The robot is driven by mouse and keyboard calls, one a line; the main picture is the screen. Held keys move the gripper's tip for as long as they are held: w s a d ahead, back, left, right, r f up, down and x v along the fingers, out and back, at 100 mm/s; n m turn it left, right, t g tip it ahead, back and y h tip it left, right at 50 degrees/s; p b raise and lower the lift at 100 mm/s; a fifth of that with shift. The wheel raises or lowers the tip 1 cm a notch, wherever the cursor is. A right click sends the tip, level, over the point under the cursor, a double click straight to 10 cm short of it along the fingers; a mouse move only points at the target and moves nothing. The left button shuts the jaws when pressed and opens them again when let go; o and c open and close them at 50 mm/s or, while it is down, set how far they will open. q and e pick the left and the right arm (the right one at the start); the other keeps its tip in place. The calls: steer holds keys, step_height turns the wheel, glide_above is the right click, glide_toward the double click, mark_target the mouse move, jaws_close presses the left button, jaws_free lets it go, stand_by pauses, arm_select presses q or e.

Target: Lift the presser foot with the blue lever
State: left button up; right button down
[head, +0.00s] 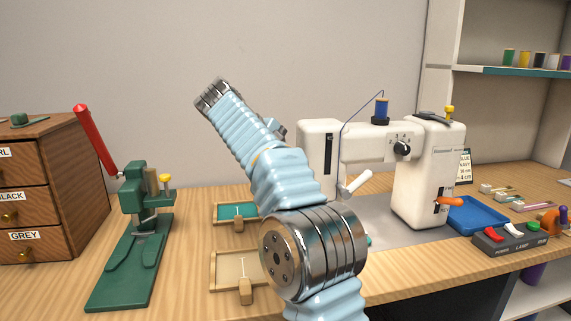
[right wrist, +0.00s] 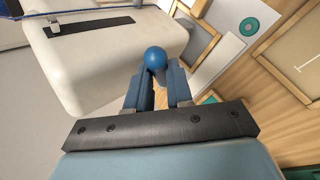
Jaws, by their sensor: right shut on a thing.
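The white sewing machine (head: 408,180) stands on the table right of centre in the head view; its pale head end also fills the upper left of the right wrist view (right wrist: 120,55). The blue lever's round knob (right wrist: 154,57) shows between the fingertips of my right gripper (right wrist: 161,72), close beside the machine's end. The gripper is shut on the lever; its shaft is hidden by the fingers. In the head view, my arm covers the lever and most of the gripper. The presser foot is not clearly visible. My left gripper is in neither view.
A green press with a red handle (head: 140,225) and a wooden drawer cabinet (head: 80,150) stand left. Two small trays (head: 222,272) lie near my arm. A blue tray (head: 480,222) and a switch box (head: 510,243) sit right of the machine.

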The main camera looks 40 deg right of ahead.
steer(key=c, duration=1)
jaws_free()
